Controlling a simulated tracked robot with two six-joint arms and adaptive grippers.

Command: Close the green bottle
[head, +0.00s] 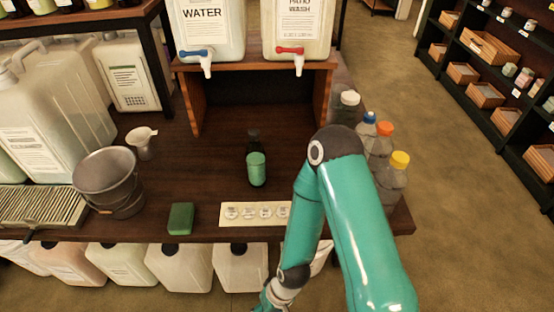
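The green bottle (257,169) stands upright near the middle of the dark wooden table. Its lower body is green and its top part is dark. I cannot tell whether the dark top is a cap sitting closed or part of the neck. My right arm rises from the lower right, bends at the elbow and runs back down to the bottom edge, to the right of the bottle and apart from it. Its gripper is outside the picture, and my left gripper is not in view.
Several capped bottles (384,143) stand at the table's right end, partly behind my arm. A metal bucket (108,178), a small cup (141,142), a green block (180,218) and a pale strip (240,218) lie around. Two tapped containers (208,28) stand on a shelf behind.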

